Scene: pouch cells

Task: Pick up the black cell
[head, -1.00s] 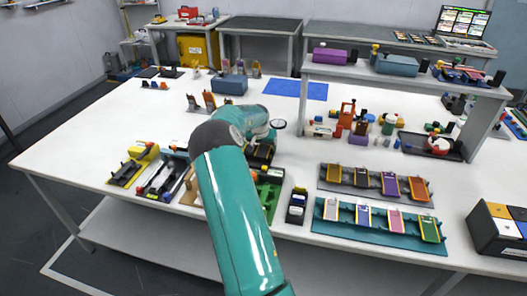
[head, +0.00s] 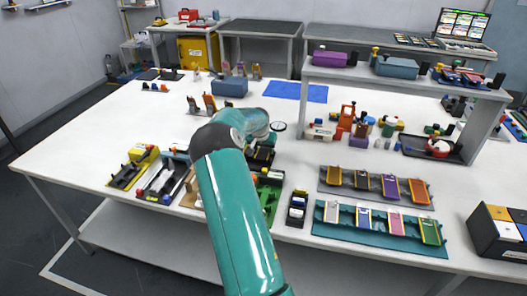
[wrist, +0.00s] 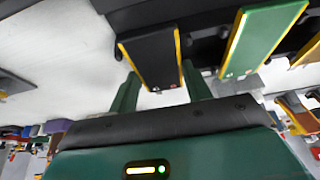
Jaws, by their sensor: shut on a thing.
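The black cell (wrist: 152,60) is a flat dark plate with yellow edges. In the wrist view it lies between the two green fingers of my gripper (wrist: 160,78), which is shut on it. A similar green cell (wrist: 264,38) with a yellow edge is just to the right, apart from the fingers. In the head view my own arm covers most of the place where the gripper works, so I cannot make out the black cell there.
A teal rack (head: 385,240) with several coloured cells stands at the front right, and a grey rack (head: 340,184) with more cells lies behind it. A black box (head: 483,234) is at the right edge. The white table (head: 110,130) is clear at the left.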

